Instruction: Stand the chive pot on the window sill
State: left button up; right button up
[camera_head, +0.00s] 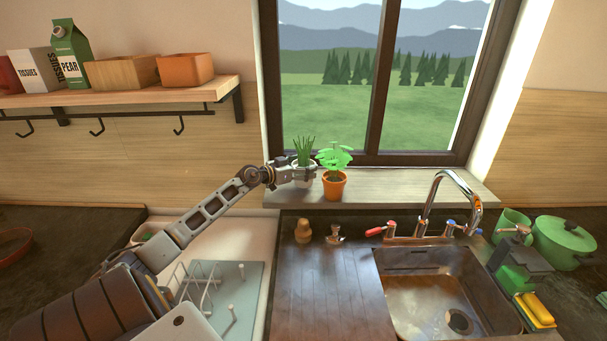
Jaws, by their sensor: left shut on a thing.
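The chive pot (304,169) is a pale pot with thin upright green leaves. It is upright over the left part of the window sill (410,184). My left gripper (302,174) is shut on the pot from the left, and its fingers hide part of it. Whether the pot's base touches the sill I cannot tell. My right gripper is not in view.
An orange pot with a leafy green plant (335,185) stands on the sill close to the right of the chive pot. The tap (450,178) and sink (440,290) are in front. A dish rack (215,290) lies below my left arm. The sill's right part is clear.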

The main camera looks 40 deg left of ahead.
pick_arm(q)
jog(key=shift+f, duration=1.15)
jog(key=o, duration=1.3)
jog(key=shift+f, duration=0.15)
jog(key=shift+o, duration=0.2)
jog(key=shift+s, duration=0.1)
jog(key=shift+v, duration=5.9)
jog(key=shift+d, duration=0.15)
